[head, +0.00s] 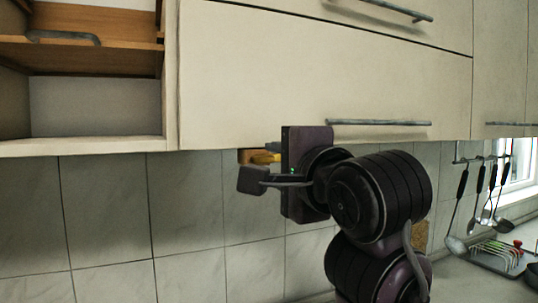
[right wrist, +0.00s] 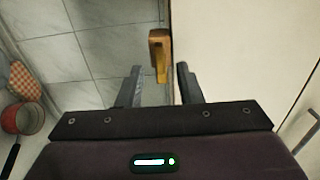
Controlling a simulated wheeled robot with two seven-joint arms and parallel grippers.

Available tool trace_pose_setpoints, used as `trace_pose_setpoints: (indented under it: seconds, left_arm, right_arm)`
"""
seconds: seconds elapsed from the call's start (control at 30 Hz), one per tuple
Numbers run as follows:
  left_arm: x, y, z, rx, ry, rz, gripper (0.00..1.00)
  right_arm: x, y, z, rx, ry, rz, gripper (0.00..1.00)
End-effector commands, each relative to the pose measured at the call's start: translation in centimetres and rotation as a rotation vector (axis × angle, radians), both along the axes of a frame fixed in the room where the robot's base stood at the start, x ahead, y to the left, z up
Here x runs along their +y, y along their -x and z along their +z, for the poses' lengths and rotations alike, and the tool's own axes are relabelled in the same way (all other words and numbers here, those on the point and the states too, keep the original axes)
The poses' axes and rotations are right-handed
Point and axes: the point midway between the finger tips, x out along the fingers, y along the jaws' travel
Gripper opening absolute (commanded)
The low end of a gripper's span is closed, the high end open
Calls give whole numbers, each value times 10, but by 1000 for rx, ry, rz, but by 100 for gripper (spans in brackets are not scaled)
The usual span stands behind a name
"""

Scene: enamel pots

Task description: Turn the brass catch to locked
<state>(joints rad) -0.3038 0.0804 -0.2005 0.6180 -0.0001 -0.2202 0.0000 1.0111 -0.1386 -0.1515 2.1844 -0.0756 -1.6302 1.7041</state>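The brass catch (head: 264,158) shows as a small yellow piece with a brown wooden part at the lower edge of the cream cupboard, partly hidden behind my right gripper in the head view. In the right wrist view the catch (right wrist: 160,50) lies ahead, its yellow lower end between the tips of my right gripper (right wrist: 159,75). That gripper is open, with a gap on both sides of the catch; I cannot tell whether it touches it. My left gripper is in neither view.
The cream cupboard front (head: 300,75) with grey bar handles is close above my right gripper. An open shelf (head: 85,145) is at the left. The tiled wall (head: 190,210) lies behind. Utensils hang at the right above a dish rack (head: 497,255).

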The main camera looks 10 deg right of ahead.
Motion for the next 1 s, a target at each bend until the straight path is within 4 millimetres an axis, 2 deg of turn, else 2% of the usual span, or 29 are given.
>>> trace_pose_setpoints:
  seconds: [0.03,0.2,0.53,0.8,1.0]
  left_arm:
    - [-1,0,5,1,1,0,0]
    - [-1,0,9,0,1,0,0]
    - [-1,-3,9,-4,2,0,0]
    - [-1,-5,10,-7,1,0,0]
    - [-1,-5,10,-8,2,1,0]
  right_arm:
    - [1,-8,1,4,1,-1,33]
    - [4,-25,1,1,1,-1,33]
    - [5,-29,0,-1,1,-1,33]
    - [5,-28,0,0,2,0,0]
    - [5,-28,0,-1,5,0,0]
